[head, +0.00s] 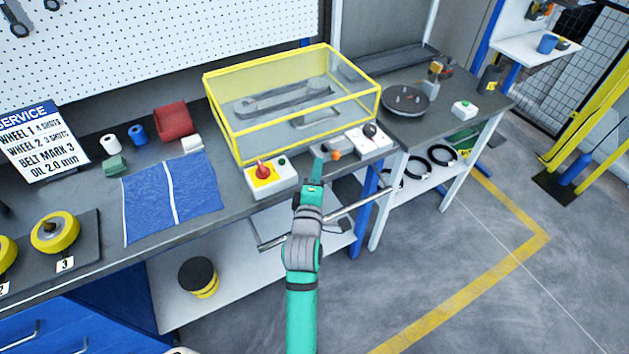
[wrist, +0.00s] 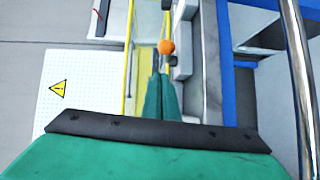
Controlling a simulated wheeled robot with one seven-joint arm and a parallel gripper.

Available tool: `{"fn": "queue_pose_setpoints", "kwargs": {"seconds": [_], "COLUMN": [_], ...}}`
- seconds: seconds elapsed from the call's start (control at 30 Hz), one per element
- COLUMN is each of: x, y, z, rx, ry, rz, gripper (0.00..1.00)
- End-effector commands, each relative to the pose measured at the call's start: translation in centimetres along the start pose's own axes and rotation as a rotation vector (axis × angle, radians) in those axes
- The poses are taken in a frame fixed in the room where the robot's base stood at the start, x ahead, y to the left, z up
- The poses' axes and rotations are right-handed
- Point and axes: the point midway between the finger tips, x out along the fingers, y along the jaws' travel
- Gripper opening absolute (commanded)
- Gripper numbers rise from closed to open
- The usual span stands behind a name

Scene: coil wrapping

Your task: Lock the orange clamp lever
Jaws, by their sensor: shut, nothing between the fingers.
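The orange ball knob of the clamp lever (head: 335,155) shows in the head view on a small grey plate at the bench's front edge. My green gripper (head: 318,166) is just to its left and in front in the picture. In the wrist view the knob (wrist: 166,47) sits just beyond the shut fingertips (wrist: 158,76). The fingers are empty. I cannot tell whether a fingertip touches the lever. The lever's arm is mostly hidden.
A yellow-framed clear guard box (head: 230,122) stands behind the lever. A red emergency button box (head: 265,172) is to the left, and a black-knobbed switch box (head: 369,139) to the right. A metal rail (head: 356,205) runs near my arm, below the bench edge.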

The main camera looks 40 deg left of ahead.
Motion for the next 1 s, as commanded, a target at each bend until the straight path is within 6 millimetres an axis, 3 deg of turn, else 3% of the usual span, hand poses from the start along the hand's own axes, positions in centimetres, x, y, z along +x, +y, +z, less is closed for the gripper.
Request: {"fn": "queue_pose_setpoints", "kwargs": {"seconds": [0.1, 0.3, 1.0], "x": [1.2, 2.2, 2.4], "y": [0.0, -0.1, -0.1], "z": [1.6, 2.6, 2.1], "rx": [0.000, -0.001, -0.002], "ry": [-0.005, -0.003, 0.039], "rz": [-0.001, -0.001, -0.003], "gripper": [0.00, 0.00, 0.00]}}
